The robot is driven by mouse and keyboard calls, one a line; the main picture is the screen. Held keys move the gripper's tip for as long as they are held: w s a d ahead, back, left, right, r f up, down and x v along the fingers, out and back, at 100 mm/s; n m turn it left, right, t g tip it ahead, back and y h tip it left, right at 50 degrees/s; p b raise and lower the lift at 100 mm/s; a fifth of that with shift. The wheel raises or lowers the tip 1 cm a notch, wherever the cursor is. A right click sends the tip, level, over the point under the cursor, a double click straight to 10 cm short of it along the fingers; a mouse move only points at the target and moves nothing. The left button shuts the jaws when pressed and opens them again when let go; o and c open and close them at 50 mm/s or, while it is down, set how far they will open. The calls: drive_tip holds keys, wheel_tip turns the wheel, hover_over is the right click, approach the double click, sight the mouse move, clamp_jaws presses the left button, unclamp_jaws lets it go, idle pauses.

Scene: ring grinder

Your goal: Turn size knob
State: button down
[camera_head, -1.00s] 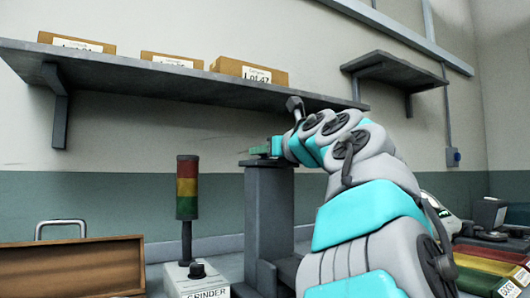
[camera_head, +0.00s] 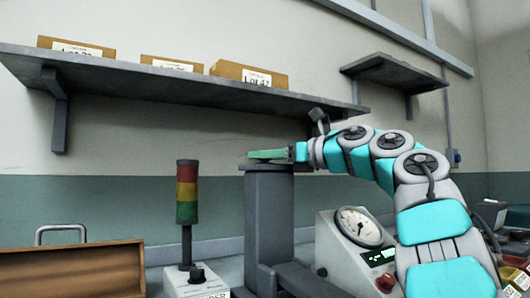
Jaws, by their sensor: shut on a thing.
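My gripper (camera_head: 292,153) is near the centre, level with the top of a grey column (camera_head: 269,215). It is shut on a flat green piece (camera_head: 266,155) just above the column's dark top plate; I cannot tell whether the piece touches the plate. A black knob (camera_head: 197,274) sits on a white box (camera_head: 178,289) at the lower middle, well below my gripper. A red knob (camera_head: 386,282) shows on the grey gauge box (camera_head: 336,262) to the right, partly beside my arm. I cannot read which one is the size knob.
A red, yellow and green signal light (camera_head: 187,192) stands behind the white box. A shelf (camera_head: 180,87) with cardboard boxes runs above my arm. A wooden case (camera_head: 70,273) lies at the lower left. The gauge box has a round dial (camera_head: 360,227) and a display.

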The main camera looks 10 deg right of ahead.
drive_tip(key=shift+n+g+y+p, duration=0.8)
drive_tip(key=shift+g, duration=0.2)
drive_tip(key=c, duration=0.5)
unclamp_jaws()
drive_tip(key=b+v, duration=0.1)
drive_tip(key=v, duration=0.7)
